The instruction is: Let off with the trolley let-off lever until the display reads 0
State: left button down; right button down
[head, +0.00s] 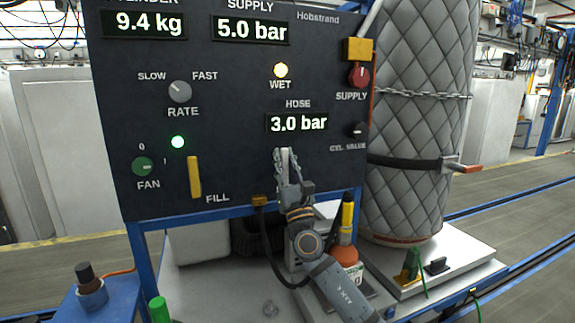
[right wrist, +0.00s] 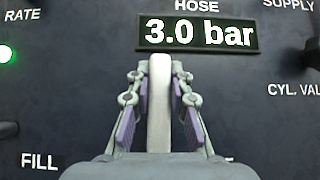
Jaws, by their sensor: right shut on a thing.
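The hose display (head: 297,123) on the dark panel reads 3.0 bar; it also shows in the right wrist view (right wrist: 197,34). Below it stands a pale, upright lever (right wrist: 160,90), seemingly the let-off lever; its own label is hidden. My right gripper (head: 285,172) is shut on this lever, with its purple-padded fingers (right wrist: 159,105) on either side of it in the right wrist view. The lever's lower part is hidden by the gripper. My left gripper is not in view.
The panel (head: 235,165) also carries a yellow fill lever (head: 194,177), a rate knob (head: 179,92), a green fan knob (head: 143,166) and a red supply knob (head: 359,75). The wet lamp (head: 281,70) glows. A chained, quilted cylinder (head: 415,120) stands at right.

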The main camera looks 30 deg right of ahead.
jog(key=shift+r+n, duration=0.35)
jog(key=shift+n, duration=0.05)
jog(key=c, duration=1.6)
grip_release()
jog(key=shift+y, duration=0.3)
jog(key=o, duration=0.4)
jog(key=shift+w+a+f, duration=0.1)
jog(key=shift+f, duration=0.1)
jog(key=shift+f, duration=0.25)
jog(key=v, duration=1.1)
jog(key=shift+s+f, duration=0.2)
jog(key=shift+s, duration=0.15)
